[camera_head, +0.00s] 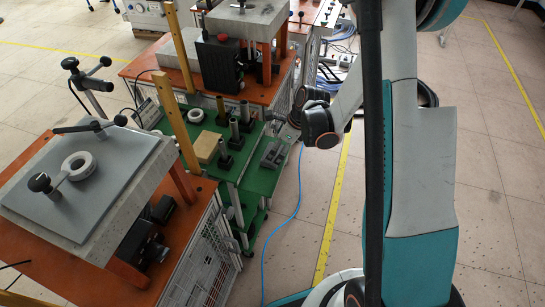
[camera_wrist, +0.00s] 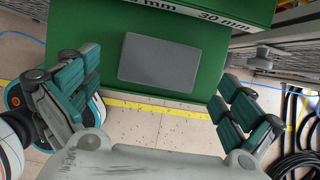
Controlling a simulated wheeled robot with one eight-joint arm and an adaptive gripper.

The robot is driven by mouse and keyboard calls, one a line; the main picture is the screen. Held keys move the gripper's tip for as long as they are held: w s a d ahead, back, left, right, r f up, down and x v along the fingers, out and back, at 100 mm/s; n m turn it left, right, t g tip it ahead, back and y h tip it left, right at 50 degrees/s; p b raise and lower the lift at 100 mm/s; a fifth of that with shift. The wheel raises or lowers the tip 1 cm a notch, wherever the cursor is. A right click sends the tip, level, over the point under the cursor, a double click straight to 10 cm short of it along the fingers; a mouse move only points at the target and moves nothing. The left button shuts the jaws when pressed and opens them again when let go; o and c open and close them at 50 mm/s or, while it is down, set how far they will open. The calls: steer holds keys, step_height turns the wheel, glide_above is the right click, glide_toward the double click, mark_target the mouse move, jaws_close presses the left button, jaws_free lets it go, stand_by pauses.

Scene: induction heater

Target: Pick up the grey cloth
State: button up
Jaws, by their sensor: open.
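A flat, dark grey rectangle (camera_wrist: 160,63), which looks like the grey cloth, lies on a green surface (camera_wrist: 75,30) near its edge in the wrist view. My gripper (camera_wrist: 157,88) is open, with one finger pad on each side of the rectangle, left and right. Nothing is between the fingers, and I cannot tell the height above the surface. In the head view a small dark grey piece (camera_head: 271,153) sits near the right edge of the green table (camera_head: 252,185), close to the end of my arm.
The green table also carries a yellow block (camera_head: 206,147), dark upright posts (camera_head: 224,158) and a pale ring (camera_head: 196,115). To its left stands an orange bench with a grey plate (camera_head: 115,185). Black cables (camera_wrist: 298,150) lie at lower right in the wrist view.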

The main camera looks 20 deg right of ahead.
steer(key=b+x, duration=0.1)
steer(key=x, duration=0.2)
steer(key=shift+f, duration=0.2)
steer(key=shift+r, duration=0.1)
steer(key=c, duration=1)
step_height(320, 180, up, 20)
steer(key=p, duration=0.7)
steer(key=o, duration=0.5)
steer(key=c, duration=0.4)
